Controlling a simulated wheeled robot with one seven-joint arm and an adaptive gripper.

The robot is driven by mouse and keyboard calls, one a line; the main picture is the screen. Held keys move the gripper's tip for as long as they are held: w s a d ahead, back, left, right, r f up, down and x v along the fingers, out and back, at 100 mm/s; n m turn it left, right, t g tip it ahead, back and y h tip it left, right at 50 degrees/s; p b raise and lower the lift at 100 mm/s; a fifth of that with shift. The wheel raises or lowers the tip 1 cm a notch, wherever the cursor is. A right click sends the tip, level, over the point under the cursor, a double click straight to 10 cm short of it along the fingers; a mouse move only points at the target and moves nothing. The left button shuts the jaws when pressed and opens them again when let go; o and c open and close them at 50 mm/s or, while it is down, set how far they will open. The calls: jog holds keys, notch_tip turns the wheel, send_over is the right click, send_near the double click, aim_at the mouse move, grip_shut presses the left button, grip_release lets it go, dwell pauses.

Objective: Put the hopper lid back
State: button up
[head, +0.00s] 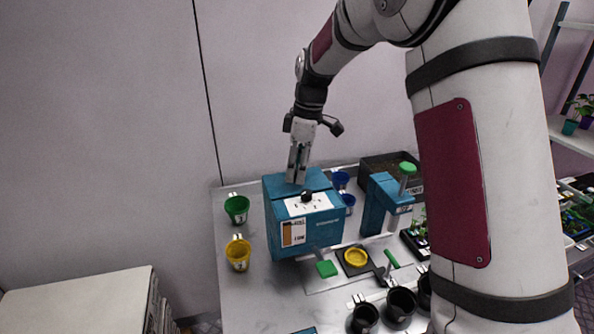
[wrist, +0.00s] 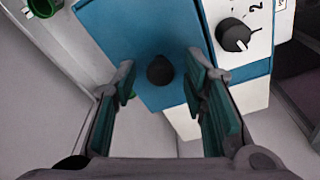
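A blue box-shaped machine (head: 325,237) with a white dial panel stands on the table in the head view. In the wrist view a round black knob (wrist: 160,70) sits on a flat blue top surface (wrist: 135,40); I cannot tell whether this surface is a separate hopper lid. My gripper (head: 296,180) points down at the back left of the machine's top. In the wrist view my gripper (wrist: 160,78) is open, with one finger on each side of the knob and visible gaps between. The height of the fingertips above the top is unclear.
A green cup (head: 237,209) and a yellow cup (head: 238,255) stand left of the machine. A blue press-like device (head: 380,205) with a green knob stands to its right. Several black pots (head: 401,303) are in front. The wall is close behind.

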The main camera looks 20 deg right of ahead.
notch_tip(320, 180, up, 11)
jog(key=d+b, duration=0.2)
jog(key=b, duration=0.1)
jog(key=s+a+r+m+t, duration=0.1)
jog(key=s+a+r+m, duration=0.15)
jog(key=s, duration=0.65)
jog(key=s+f+m+t, duration=0.2)
jog(key=s+m, duration=0.3)
jog(key=s, duration=0.5)
jog(key=s+f+m+t+h, duration=0.1)
jog(key=s+m, duration=0.4)
jog(key=s, duration=0.6)
jog(key=shift+d+f+t+h, duration=0.2)
jog(key=shift+f+t+h, duration=0.15)
jog(key=shift+f, duration=0.35)
jog(key=shift+m, duration=0.25)
